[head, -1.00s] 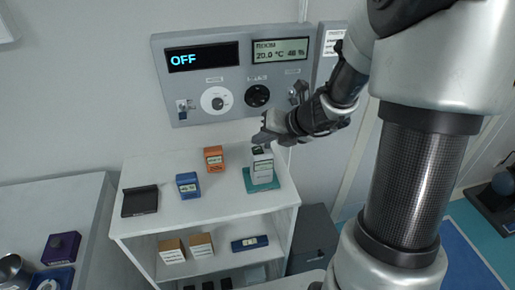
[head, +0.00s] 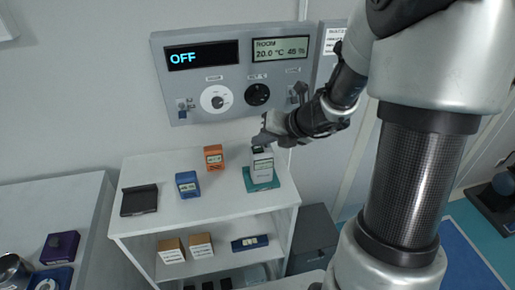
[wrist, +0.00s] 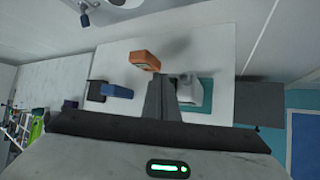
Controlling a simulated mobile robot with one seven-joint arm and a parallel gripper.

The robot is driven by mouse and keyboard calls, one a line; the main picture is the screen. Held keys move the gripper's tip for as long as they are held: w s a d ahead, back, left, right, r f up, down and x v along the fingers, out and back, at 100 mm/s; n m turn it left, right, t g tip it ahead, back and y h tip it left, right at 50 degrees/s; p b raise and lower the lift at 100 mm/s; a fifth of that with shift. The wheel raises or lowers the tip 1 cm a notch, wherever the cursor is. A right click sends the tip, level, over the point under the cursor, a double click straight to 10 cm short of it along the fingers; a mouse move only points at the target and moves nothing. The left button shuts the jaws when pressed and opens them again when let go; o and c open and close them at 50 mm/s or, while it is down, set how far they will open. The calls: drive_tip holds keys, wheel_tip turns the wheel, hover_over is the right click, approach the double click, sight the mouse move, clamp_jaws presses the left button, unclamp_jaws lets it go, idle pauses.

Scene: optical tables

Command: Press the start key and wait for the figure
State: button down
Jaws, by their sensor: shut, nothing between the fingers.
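A small pale grey instrument (head: 262,162) with a label on its front stands upright on a teal mat (head: 266,184) at the right of the white shelf's top. My gripper (head: 261,142) is directly above and close to its top. I cannot tell whether the fingertips touch it. In the wrist view my shut, empty fingers (wrist: 170,90) point down beside the instrument (wrist: 188,88), with the teal mat (wrist: 207,97) to its right. The start key and any figure on the instrument cannot be made out; the fingers cover part of its top.
An orange box (head: 214,158) and a blue box (head: 187,184) stand left of the instrument, with a black tray (head: 139,200) further left. A wall panel (head: 215,123) above has a display reading OFF (head: 200,57) and a room display reading 20.0 °C (head: 280,49).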

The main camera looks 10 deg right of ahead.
sight(261, 149)
drive_tip(key=shift+f+b, duration=0.35)
drive_tip(key=shift+f, duration=0.1)
idle(0.6)
drive_tip(key=shift+r, duration=0.1)
drive_tip(key=shift+r+p, duration=0.8)
drive_tip(key=shift+p, duration=0.1)
wheel_tip(261, 149, up, 5)
drive_tip(key=p, duration=0.5)
drive_tip(key=shift+r, duration=0.1)
idle(0.4)
